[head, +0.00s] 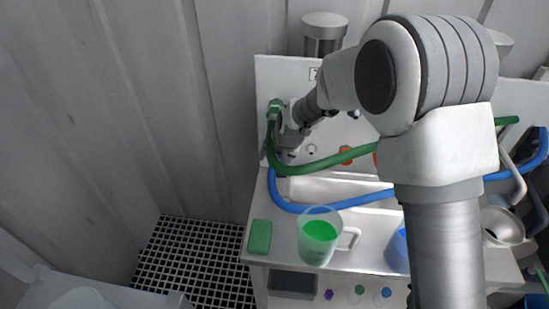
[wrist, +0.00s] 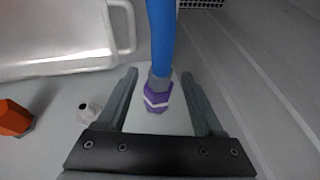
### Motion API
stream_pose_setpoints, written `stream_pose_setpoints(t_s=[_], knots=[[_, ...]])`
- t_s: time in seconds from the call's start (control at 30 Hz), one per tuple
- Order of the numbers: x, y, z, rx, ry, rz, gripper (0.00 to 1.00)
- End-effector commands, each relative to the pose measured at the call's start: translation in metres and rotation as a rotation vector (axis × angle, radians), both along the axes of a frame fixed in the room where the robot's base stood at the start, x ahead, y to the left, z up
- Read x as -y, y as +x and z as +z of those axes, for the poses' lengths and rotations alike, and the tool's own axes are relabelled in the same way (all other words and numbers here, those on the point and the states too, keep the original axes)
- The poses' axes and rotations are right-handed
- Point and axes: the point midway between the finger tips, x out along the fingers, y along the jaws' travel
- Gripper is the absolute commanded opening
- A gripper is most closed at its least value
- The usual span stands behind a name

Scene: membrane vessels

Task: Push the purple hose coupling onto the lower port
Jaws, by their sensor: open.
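The purple hose coupling (wrist: 157,98), with a white band, sits on a grey collar at the end of the blue hose (wrist: 161,38). In the wrist view my gripper (wrist: 160,74) is open, with one finger on each side of the coupling and gaps visible on both sides. The coupling is close to the pale panel (wrist: 135,118); I cannot tell whether it is on a port, and the lower port cannot be made out behind it. In the head view my gripper (head: 285,147) is at the panel's left side, and the coupling is mostly hidden there.
A green coupling (head: 274,108) and green hose (head: 333,161) are close above and beside my gripper. A bare pale port (wrist: 88,112) and an orange knob (wrist: 14,119) are to the left in the wrist view. A jug (head: 317,249) and green block (head: 260,236) stand below.

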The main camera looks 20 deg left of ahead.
Motion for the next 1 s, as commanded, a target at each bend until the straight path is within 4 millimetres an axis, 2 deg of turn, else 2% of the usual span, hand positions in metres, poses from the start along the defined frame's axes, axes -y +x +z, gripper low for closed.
stream_pose_setpoints(t_s=[0.07, 0.1, 0.47, 0.6, 0.63, 0.8, 1.0], knots=[[0.0001, 0.0, 0.0002, 0.0, 0.0, 0.0, 0.69], [0.0001, -0.0001, 0.0003, 0.0, 0.0, 0.0, 0.65], [0.0001, 0.0004, 0.0008, 0.002, 0.001, -0.001, 0.0], [0.0001, 0.0007, 0.0011, 0.003, 0.002, 0.0, 0.0], [0.0, 0.0007, 0.0011, 0.003, 0.002, 0.0, 0.29], [0.0, 0.0011, 0.0015, 0.003, 0.002, -0.002, 0.0], [-0.0001, 0.0016, 0.0019, 0.004, 0.003, -0.002, 0.0]])
